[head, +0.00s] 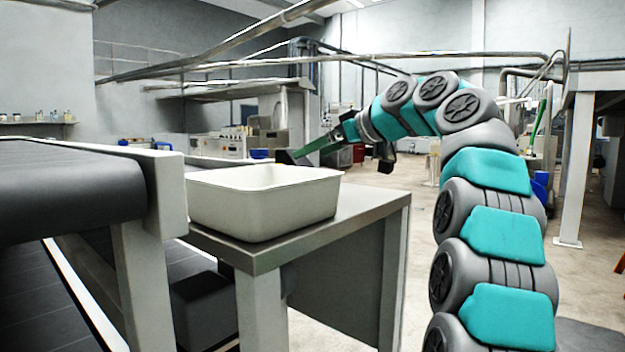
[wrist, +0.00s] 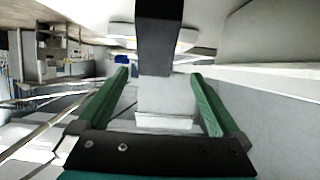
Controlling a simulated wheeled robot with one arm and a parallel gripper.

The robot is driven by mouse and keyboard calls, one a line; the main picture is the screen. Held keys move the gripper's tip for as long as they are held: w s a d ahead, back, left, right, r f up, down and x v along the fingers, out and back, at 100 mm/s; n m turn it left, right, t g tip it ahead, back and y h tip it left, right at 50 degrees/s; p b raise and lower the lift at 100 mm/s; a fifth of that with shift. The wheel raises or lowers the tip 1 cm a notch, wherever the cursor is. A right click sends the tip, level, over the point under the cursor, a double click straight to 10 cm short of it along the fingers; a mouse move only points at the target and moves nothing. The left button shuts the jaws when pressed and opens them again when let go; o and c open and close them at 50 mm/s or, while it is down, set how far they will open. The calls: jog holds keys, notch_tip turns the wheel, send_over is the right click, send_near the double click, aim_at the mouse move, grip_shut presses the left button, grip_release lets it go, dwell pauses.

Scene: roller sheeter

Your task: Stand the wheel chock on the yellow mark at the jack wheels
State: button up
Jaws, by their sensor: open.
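My gripper (head: 292,157) reaches left in the head view, above the far rim of the white bin. Its two green fingers stand apart in the wrist view (wrist: 161,78), with no object clearly held between them. A pale block-like surface shows beyond and between the fingers there; I cannot tell what it is. I cannot make out the wheel chock, the yellow mark or the jack wheels in either view. The bin's inside is mostly hidden by its near wall.
The white bin (head: 262,208) stands on a metal-topped table (head: 300,242). A dark conveyor belt (head: 65,190) with a pale side frame is close on the left. A pale post (head: 574,170) stands at the right. Open floor (head: 425,225) shows right of the table.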

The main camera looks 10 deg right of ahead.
jog(key=x, duration=0.3)
jog(key=p+x, duration=0.1)
jog(key=x, duration=0.3)
jog(key=shift+w+d, duration=0.1)
jog(key=shift+w, duration=0.4)
grip_shut()
dwell(0.3)
